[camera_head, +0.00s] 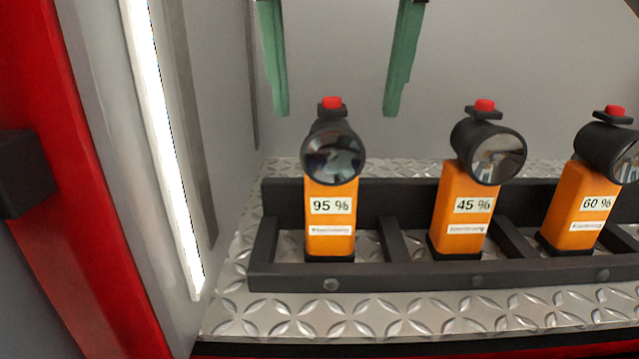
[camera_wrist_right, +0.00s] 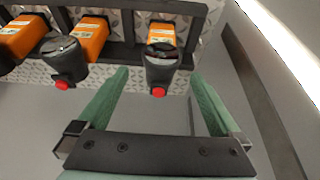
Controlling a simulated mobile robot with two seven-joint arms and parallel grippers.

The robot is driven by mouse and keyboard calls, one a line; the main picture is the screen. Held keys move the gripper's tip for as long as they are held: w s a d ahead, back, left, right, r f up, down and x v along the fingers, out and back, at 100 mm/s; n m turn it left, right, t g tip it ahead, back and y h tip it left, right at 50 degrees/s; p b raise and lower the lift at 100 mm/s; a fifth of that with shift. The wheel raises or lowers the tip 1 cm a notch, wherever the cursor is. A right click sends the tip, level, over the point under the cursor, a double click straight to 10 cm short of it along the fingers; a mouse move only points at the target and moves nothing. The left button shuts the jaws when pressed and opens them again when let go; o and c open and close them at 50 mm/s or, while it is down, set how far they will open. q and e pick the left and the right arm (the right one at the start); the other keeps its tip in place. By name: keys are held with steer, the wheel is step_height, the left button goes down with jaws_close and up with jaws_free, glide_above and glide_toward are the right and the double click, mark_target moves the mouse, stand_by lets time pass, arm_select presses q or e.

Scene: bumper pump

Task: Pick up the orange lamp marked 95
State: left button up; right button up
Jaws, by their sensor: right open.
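The orange lamp marked 95 % (camera_head: 330,207) stands upright in the left compartment of a black rack (camera_head: 440,277). It has a black round head with a lens and a red button on top. My right gripper (camera_head: 338,108) is open, with its two green fingers pointing down above and to either side of the lamp's head, apart from it. In the right wrist view the open gripper (camera_wrist_right: 160,88) has the lamp's black head (camera_wrist_right: 161,66) between its fingers in the picture; contact is not visible. My left gripper is not in view.
Lamps marked 45 % (camera_head: 462,205) and 60 % (camera_head: 582,205) stand to the right in the same rack. A grey side wall with a bright light strip (camera_head: 163,140) is close on the left. The rack rests on a patterned metal floor (camera_head: 400,322).

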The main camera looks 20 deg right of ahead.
mark_target(338, 132)
steer(key=x, duration=0.2)
steer(key=b+x, duration=0.1)
steer(key=x, duration=0.1)
steer(key=b+x, duration=0.1)
steer(key=shift+s+f, duration=0.15)
steer(key=shift+f, duration=0.35)
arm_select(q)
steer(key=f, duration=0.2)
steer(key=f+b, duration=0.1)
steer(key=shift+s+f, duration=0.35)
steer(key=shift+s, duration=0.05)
arm_select(e)
steer(key=x, duration=0.6)
steer(key=shift+w+r, duration=0.1)
steer(key=shift+w, duration=0.15)
jaws_close()
steer(key=shift+r, duration=0.1)
